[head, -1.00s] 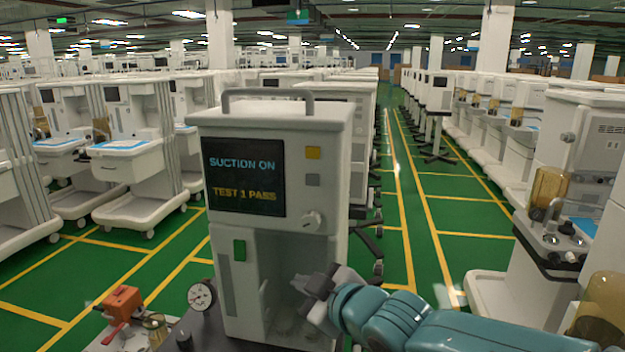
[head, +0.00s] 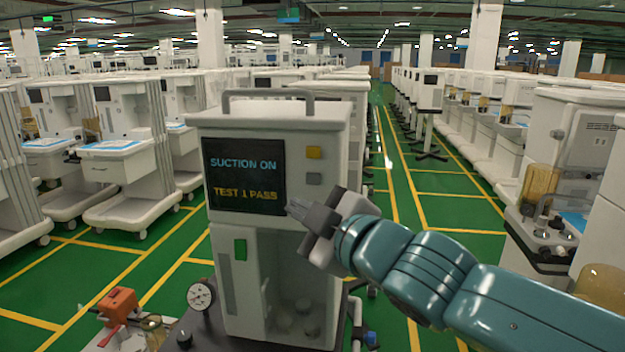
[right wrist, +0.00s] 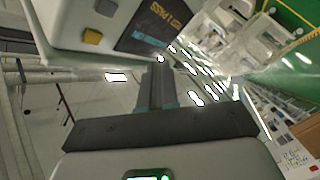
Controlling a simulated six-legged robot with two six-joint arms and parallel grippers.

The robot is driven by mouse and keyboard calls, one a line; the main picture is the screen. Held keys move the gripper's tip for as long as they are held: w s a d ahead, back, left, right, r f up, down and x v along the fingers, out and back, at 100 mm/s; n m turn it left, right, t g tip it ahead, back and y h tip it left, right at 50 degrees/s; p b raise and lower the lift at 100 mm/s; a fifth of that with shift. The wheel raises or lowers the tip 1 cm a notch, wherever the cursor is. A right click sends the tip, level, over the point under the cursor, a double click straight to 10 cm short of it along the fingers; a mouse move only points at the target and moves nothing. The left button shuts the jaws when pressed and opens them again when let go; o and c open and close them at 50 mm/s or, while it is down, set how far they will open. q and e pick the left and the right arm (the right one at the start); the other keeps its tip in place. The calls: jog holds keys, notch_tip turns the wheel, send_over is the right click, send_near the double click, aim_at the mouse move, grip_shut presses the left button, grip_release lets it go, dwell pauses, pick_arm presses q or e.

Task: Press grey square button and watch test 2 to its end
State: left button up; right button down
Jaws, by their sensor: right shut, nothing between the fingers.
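The white suction unit (head: 325,140) stands upright in the middle of the head view. Its dark screen (head: 243,177) reads "SUCTION ON" and "TEST 1 PASS". The grey square button (head: 314,179) sits right of the screen, below a yellow square button (head: 314,152). In the right wrist view the grey button (right wrist: 106,8) and yellow button (right wrist: 92,37) show at the upper left. My right gripper (head: 291,208) is shut and empty in front of the unit, below and left of the grey button, apart from it. It hides the knob. My left gripper is out of view.
A pressure gauge (head: 201,296) stands left of the unit's base. An orange device (head: 118,306) with a red lever is at the lower left. White carts (head: 125,170) line the left, and others with amber jars (head: 540,185) line the right. A green aisle runs between.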

aim_at(313, 179)
jog(key=shift+w, duration=0.1)
jog(key=shift+w+d+p, duration=0.3)
jog(key=shift+w+p, duration=1.15)
jog(key=shift+w+d+p, duration=0.3)
jog(key=shift+w+p, duration=1.1)
jog(key=shift+p, duration=0.1)
jog(key=shift+w+d+p, duration=0.3)
jog(key=shift+w+p, duration=1.15)
jog(key=shift+w, duration=0.15)
jog(key=shift+w+d+p, duration=0.1)
jog(key=shift+w+p, duration=0.2)
jog(key=shift+p, duration=0.1)
